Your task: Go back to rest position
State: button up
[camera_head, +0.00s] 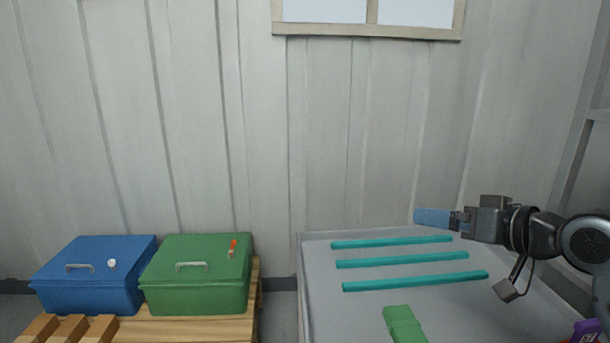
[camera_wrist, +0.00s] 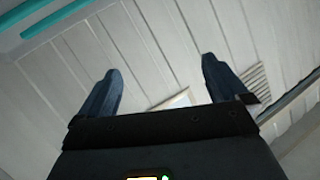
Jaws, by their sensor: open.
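My gripper (camera_head: 432,217) is at the right in the head view, held above the grey table and pointing left. In the wrist view its two dark blue fingers (camera_wrist: 160,88) stand well apart with nothing between them. My arm runs from the gripper to the right edge of the head view.
The grey table (camera_head: 318,300) bears three teal bars (camera_head: 402,259) and a green block (camera_head: 404,323). A blue box (camera_head: 90,290) and a green box (camera_head: 196,292) stand on a wooden pallet (camera_head: 180,328) at left. A purple item (camera_head: 587,331) shows at lower right.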

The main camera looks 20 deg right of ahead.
jog(key=a+m+t, duration=0.4)
jog(key=a, duration=0.7)
jog(key=s+a+f+m+h, duration=0.35)
jog(key=s+a+f, duration=0.5)
jog(key=s, duration=0.35)
jog(key=s+a+f+n+g+h+p, duration=0.1)
jog(key=s+f, duration=0.2)
jog(key=s, duration=0.4)
jog(key=s+f+n+g, duration=0.1)
jog(key=s+f, duration=0.2)
jog(key=s, duration=0.3)
jog(key=s+d+r+n+g+y, duration=0.1)
jog(key=s+d+n, duration=0.2)
jog(key=s+n, duration=0.4)
jog(key=s, duration=0.8)
jog(key=shift+r+y, duration=0.15)
jog(key=shift+y, duration=0.2)
jog(key=shift+s, duration=0.1)
